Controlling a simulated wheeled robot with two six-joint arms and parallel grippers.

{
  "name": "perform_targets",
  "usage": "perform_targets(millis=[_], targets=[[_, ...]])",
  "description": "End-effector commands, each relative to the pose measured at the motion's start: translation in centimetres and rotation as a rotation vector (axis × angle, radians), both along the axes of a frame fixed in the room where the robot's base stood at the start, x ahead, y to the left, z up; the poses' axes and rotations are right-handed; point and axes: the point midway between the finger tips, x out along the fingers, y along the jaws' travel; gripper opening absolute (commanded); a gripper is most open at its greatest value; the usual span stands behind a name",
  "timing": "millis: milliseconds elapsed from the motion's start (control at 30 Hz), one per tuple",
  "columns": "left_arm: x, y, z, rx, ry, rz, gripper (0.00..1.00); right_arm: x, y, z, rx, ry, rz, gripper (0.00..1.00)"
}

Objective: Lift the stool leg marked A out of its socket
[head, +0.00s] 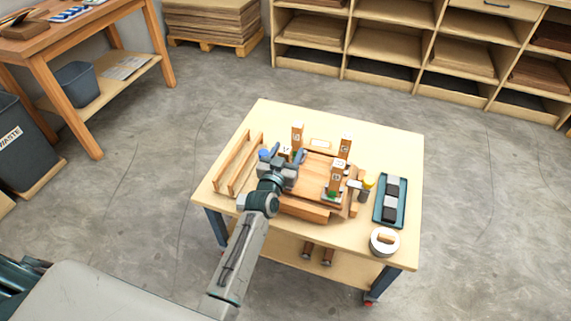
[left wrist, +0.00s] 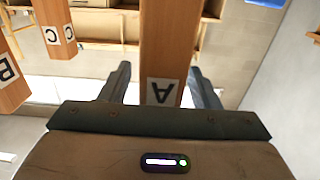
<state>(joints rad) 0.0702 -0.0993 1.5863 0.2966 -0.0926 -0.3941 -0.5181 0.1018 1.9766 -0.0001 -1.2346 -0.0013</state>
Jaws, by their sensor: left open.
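The stool leg marked A (left wrist: 165,45) is a square wooden post with a white label. In the left wrist view it stands between the two fingers of my left gripper (left wrist: 159,70), with a gap on each side. In the head view my left gripper (head: 285,158) is at the left side of the wooden stool seat (head: 314,168) and hides much of that leg. The gripper is open. The leg's socket is hidden. Legs marked C (left wrist: 58,35) and B (left wrist: 8,75) stand to the left in the wrist view. My right gripper is not in view.
The stool is on a pale table (head: 385,150). Wooden rails (head: 240,165) lie left of it. A teal tray (head: 390,200) and a round container (head: 384,241) are at the right. Other upright legs (head: 337,177) stand close to my gripper. The table's back right is clear.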

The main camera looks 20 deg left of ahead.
Motion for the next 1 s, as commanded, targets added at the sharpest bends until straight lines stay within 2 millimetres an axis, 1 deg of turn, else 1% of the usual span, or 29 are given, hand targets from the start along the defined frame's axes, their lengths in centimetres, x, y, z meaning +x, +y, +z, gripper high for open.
perform_targets(millis=[67,267,300,367,400,533,567,600,933,1000], targets=[[0.45,0.00,0.02,0.001,0.000,0.000,0.56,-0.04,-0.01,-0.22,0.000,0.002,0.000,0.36],[0.50,0.00,-0.04,0.000,0.000,0.000,0.56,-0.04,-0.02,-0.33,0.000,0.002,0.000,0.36],[0.49,0.00,-0.04,0.000,0.000,0.000,0.52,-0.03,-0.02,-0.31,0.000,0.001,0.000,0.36],[0.49,0.00,-0.04,0.000,0.000,0.000,0.41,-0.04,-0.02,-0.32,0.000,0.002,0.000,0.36],[0.49,0.00,-0.04,0.000,0.000,0.000,0.33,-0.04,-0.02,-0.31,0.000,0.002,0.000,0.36],[0.48,-0.01,-0.04,0.000,0.000,0.000,0.07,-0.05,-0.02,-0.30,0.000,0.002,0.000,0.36],[0.48,-0.01,-0.04,0.000,0.000,0.000,0.05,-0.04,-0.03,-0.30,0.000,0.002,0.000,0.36],[0.49,-0.01,0.01,0.000,0.000,0.000,0.01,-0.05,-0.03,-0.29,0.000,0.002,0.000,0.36],[0.55,0.02,0.25,0.001,-0.001,0.000,0.01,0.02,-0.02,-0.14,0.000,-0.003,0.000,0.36],[0.62,0.06,0.47,0.001,-0.001,0.000,0.01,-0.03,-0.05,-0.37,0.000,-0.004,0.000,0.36]])
